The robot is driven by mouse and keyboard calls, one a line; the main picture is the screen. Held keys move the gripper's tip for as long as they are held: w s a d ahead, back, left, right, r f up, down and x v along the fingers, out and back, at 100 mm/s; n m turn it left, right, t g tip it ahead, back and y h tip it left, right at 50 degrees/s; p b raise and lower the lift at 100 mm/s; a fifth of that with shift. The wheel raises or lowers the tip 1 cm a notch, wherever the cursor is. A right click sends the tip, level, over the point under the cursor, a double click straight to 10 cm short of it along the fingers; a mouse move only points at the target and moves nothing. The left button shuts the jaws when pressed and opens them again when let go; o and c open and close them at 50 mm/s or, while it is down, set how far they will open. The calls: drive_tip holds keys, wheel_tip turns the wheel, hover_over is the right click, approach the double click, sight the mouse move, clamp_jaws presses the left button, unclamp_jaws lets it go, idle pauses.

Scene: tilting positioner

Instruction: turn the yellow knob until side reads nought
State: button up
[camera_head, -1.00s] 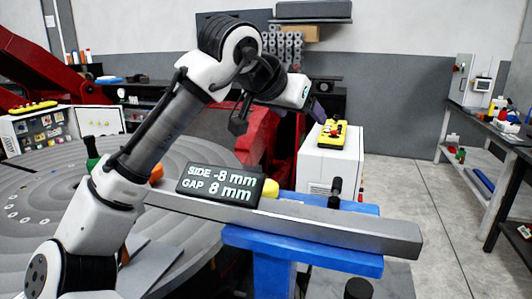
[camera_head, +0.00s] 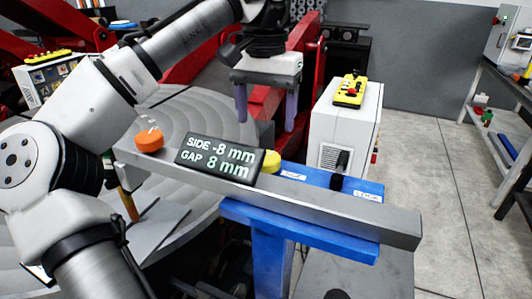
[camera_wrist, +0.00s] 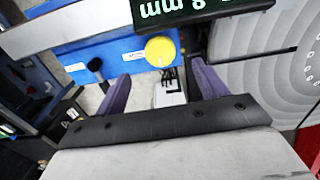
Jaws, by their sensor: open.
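The yellow knob (camera_head: 270,161) sits just behind the right end of the readout, partly hidden by it in the head view. In the wrist view the knob (camera_wrist: 160,50) shows round and whole, ahead of and between my fingers. The black readout (camera_head: 220,158) says SIDE -8 mm and GAP 8 mm; its lettering is upside down and cut off in the wrist view (camera_wrist: 200,8). My gripper (camera_head: 266,112) is open and empty, fingers pointing down, above and behind the knob, apart from it. An orange knob (camera_head: 149,140) sits at the bar's left end.
A grey bar (camera_head: 330,212) runs across the front on a blue stand (camera_head: 300,237). A black upright handle (camera_head: 339,166) stands right of the yellow knob. A white cabinet with a yellow control box (camera_head: 350,91) stands behind. A large grey round table (camera_head: 190,110) lies behind left.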

sight(267, 162)
wheel_tip(267, 162, down, 9)
drive_tip(key=shift+r+p, duration=0.1)
drive_tip(key=shift+p, duration=0.2)
drive_tip(key=shift+c, duration=0.3)
drive_tip(key=c, duration=0.9)
drive_tip(key=shift+m, duration=0.3)
drive_tip(key=m, duration=0.8)
drive_tip(key=shift+w+a+m, duration=0.1)
drive_tip(key=shift+m, duration=0.2)
